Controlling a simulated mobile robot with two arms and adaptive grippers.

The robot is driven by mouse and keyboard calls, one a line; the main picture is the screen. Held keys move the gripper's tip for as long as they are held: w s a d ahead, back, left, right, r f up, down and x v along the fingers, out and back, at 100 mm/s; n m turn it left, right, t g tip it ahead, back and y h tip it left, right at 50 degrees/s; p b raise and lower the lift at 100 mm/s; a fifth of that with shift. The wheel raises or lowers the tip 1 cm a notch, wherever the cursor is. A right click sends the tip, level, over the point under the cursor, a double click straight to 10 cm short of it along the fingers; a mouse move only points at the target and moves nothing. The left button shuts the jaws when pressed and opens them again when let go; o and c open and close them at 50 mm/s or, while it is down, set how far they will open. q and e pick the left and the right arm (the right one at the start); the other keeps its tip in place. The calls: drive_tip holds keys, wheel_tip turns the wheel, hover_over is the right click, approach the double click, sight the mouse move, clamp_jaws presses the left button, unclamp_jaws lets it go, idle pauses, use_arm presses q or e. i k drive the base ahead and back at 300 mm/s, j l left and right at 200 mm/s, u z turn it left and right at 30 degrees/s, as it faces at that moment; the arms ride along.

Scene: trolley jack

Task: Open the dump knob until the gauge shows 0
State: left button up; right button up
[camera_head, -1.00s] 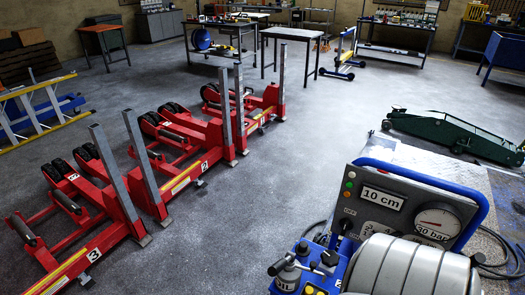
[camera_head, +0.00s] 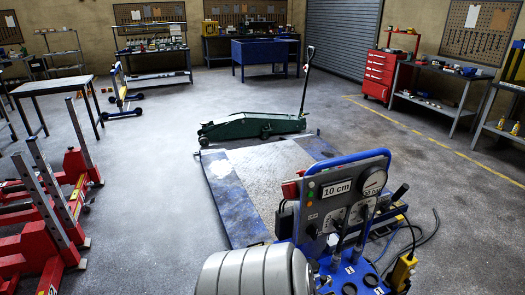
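A control console (camera_head: 332,215) with a blue tube frame stands at the lower right of centre. Its panel carries a "10 cm" sign (camera_head: 337,188) and a round gauge (camera_head: 374,181) at the upper right. The gauge is seen at a slant, and its needle is too small to read. Below the panel is a blue unit (camera_head: 352,278) with small knobs and fittings; I cannot tell which one is the dump knob. A grey rounded body in the foreground hides the console's lower left. Neither gripper is in view.
A green trolley jack (camera_head: 250,126) with an upright handle stands beyond the console, by a blue-edged floor plate (camera_head: 232,205). Red lifting stands (camera_head: 60,230) are at the left. Cables (camera_head: 425,235) lie right of the console.

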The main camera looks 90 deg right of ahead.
sight(316, 267)
drive_tip(key=i+l+z, duration=0.15)
drive_tip(key=z, duration=0.25)
drive_tip(key=i+z, duration=0.25)
drive_tip(key=z, duration=0.2)
drive_tip(key=i+z, duration=0.2)
drive_tip(key=z, duration=0.2)
drive_tip(key=i+z, duration=0.2)
drive_tip(key=z, duration=0.2)
drive_tip(key=i+j+z, duration=0.15)
drive_tip(key=z, duration=0.25)
drive_tip(key=i, duration=0.05)
